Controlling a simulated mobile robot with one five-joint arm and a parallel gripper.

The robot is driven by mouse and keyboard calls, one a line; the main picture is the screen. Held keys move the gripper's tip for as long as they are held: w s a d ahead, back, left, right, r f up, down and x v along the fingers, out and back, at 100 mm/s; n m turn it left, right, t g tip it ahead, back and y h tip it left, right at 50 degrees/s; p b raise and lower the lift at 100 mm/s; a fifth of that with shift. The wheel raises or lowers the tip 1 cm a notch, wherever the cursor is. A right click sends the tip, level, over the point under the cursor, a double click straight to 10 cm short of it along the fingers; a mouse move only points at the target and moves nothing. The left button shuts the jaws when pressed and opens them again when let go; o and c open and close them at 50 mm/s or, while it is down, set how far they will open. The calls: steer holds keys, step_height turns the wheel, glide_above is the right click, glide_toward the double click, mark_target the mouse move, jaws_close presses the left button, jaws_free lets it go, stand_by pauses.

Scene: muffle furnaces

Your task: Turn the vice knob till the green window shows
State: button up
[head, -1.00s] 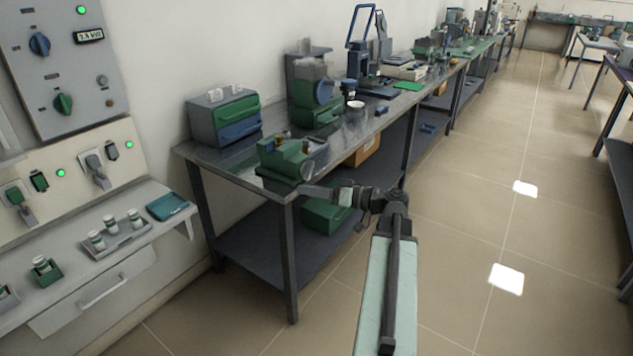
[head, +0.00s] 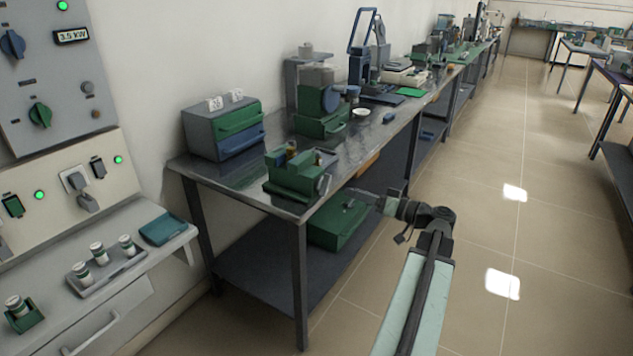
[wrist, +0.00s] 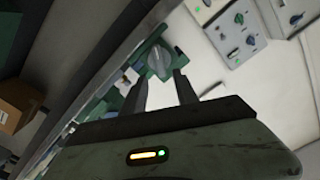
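The green vice (head: 290,176) stands on the near corner of the grey metal bench. Its grey knob shows large in the wrist view (wrist: 159,60), ahead of and between my two fingertips. My gripper (head: 352,193) is off the bench's front edge, to the right of the vice and apart from it. In the wrist view my gripper (wrist: 160,84) has its fingers spread with nothing between them. I cannot make out a window on the vice or its colour.
The bench top (head: 225,177) also carries a drawer box (head: 222,128) and a green machine (head: 322,112). A green box (head: 338,226) sits on the lower shelf near my gripper. A control panel (head: 50,70) is at left.

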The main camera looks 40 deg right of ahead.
mark_target(329, 184)
steer(key=shift+w+d, duration=0.1)
steer(key=x, duration=0.8)
jaws_close()
